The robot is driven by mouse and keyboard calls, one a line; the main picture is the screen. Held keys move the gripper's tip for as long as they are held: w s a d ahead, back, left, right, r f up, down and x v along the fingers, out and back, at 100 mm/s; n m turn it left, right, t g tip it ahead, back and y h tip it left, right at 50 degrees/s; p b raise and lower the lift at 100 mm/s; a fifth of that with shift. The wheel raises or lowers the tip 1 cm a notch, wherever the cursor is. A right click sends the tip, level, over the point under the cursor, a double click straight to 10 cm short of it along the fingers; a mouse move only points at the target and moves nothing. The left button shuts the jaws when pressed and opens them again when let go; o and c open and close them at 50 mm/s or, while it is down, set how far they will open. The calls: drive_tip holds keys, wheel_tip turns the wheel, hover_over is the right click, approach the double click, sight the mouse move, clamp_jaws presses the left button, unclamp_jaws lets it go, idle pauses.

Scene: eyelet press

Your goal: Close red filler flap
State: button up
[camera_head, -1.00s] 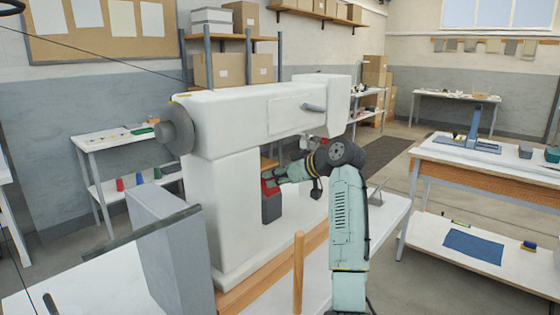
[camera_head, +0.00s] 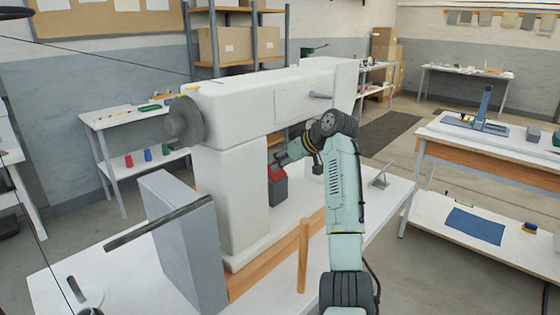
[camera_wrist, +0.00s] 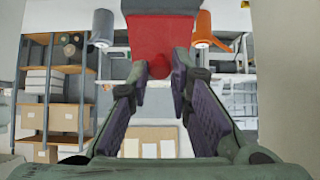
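The red filler flap (camera_head: 277,173) shows at the top of a dark grey box (camera_head: 279,192) beside the white press column. My gripper (camera_head: 275,163) reaches down to it from the upper right; its tips are small there, and contact cannot be told. In the wrist view a red block (camera_wrist: 160,38) with a rounded red end (camera_wrist: 160,70) is straight ahead. My gripper (camera_wrist: 160,80) has its two fingers on either side of that rounded end and looks open. How far the flap is raised is hard to tell.
The white press (camera_head: 228,195) stands close left of my arm, its head overhanging. A wooden post (camera_head: 303,255) and a grey panel (camera_head: 180,240) stand in front. In the wrist view a grey cylinder (camera_wrist: 103,28) and an orange cylinder (camera_wrist: 203,28) flank the red block.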

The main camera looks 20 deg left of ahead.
drive_tip(key=o, duration=0.4)
drive_tip(key=shift+c, duration=0.2)
drive_tip(key=v, duration=1.2)
